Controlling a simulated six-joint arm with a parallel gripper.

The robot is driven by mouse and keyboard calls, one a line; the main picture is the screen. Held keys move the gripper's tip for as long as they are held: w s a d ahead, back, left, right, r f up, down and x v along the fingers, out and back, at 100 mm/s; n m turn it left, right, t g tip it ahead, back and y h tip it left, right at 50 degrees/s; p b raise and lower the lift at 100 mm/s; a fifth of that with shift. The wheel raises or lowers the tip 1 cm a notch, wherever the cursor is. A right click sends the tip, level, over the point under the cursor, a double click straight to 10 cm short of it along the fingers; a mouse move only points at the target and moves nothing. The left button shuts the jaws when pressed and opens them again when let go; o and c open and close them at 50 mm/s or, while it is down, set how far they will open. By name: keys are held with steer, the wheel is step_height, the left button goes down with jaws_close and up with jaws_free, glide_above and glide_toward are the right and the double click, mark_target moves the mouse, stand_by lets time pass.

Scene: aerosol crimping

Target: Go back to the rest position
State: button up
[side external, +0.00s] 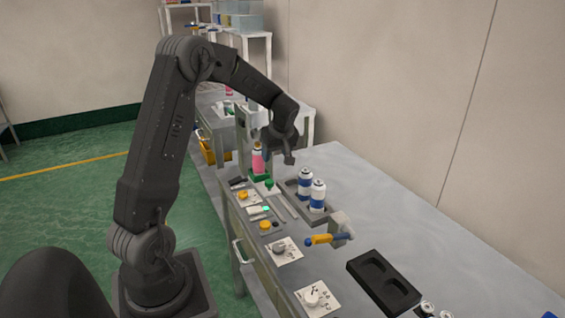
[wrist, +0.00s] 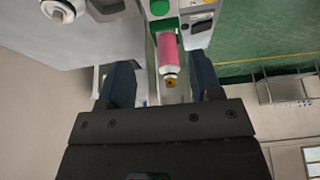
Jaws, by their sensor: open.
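My gripper (side external: 277,148) is at the far end of the bench in the side view, close to a pink can (side external: 257,160) that stands upright on a green base. In the wrist view the pink can (wrist: 170,56) shows in the gap between the two fingers of my gripper (wrist: 162,82). The fingers are apart, and I cannot tell how far the can is from them in depth. The can's top has a small yellowish piece. In the side view the arm partly overlaps the crimping station behind it.
Two white-and-blue cans (side external: 318,197) stand in a grey tray (side external: 320,217). A yellow-and-blue tool (side external: 328,239) lies nearer, by a grey block.

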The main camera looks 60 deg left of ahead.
steer(key=s+d+r+m+t, duration=0.1)
steer(key=s+d+r+m, duration=0.1)
steer(key=d+r+m, duration=0.3)
steer(key=s+d+r+m+t+h, duration=0.1)
steer(key=s+d+r, duration=0.15)
steer(key=d, duration=0.55)
steer(key=s+d+r+m+t, duration=0.1)
steer(key=d+r+m, duration=0.25)
steer(key=d, duration=0.25)
steer(key=s+d+r+m+t+h, duration=0.1)
steer(key=s+d+m+t+h, duration=0.1)
steer(key=s+d+m, duration=0.6)
steer(key=s+d+h, duration=0.1)
steer(key=s+d, duration=0.4)
steer(key=shift+r+t, duration=0.2)
steer(key=shift+t, duration=0.1)
